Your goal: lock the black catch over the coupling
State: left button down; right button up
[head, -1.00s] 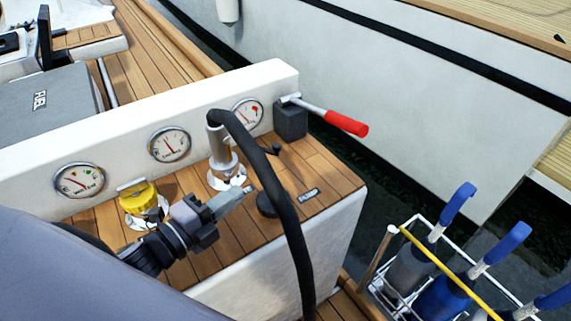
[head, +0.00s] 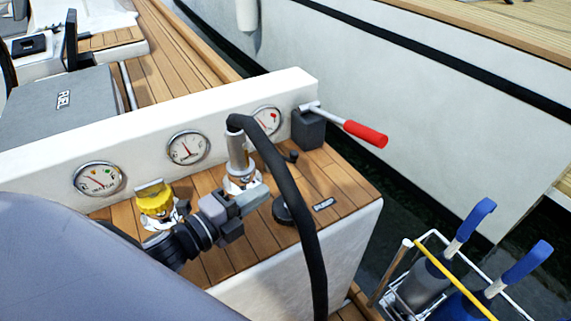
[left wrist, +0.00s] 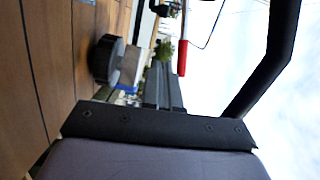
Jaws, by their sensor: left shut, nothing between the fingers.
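The silver coupling (head: 238,150) stands upright on the wooden cockpit top, with a black hose (head: 297,205) arching from its top. The small black catch (head: 290,157) sticks out to the right of the coupling, partly behind the hose; I cannot tell its exact position on the coupling. My left gripper (head: 256,198) is shut and empty, low in front of the coupling's base and left of the hose. Its fingers also show in the left wrist view (left wrist: 163,92), where the hose (left wrist: 268,60) is at the right. My right gripper is not in view.
A yellow cap (head: 155,197) sits left of the coupling. A round black cap (head: 287,209) lies by the PUMP label, close right of my fingers. A red-handled lever (head: 365,134) stands behind right. A white wall with gauges (head: 188,147) runs behind.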

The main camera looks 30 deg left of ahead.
pick_arm(q)
jog(key=x, duration=0.7)
jog(key=shift+w+d, duration=0.1)
jog(key=shift+w, duration=0.3)
jog(key=shift+w+a+f, duration=0.1)
jog(key=shift+w+a, duration=0.15)
jog(key=shift+w, duration=0.25)
jog(key=shift+w+a, duration=0.3)
jog(key=shift+w, duration=0.25)
jog(key=shift+w+a+f, duration=0.1)
jog(key=shift+w+a, duration=0.3)
jog(key=shift+w, duration=0.25)
jog(key=shift+w+d+n+t+y, duration=0.15)
jog(key=shift+w+n+y, duration=0.1)
jog(key=shift+n+y, duration=0.25)
jog(key=shift+w+d+n+t+y, duration=0.15)
jog(key=shift+w+n+y, duration=0.15)
jog(key=shift+y, duration=0.4)
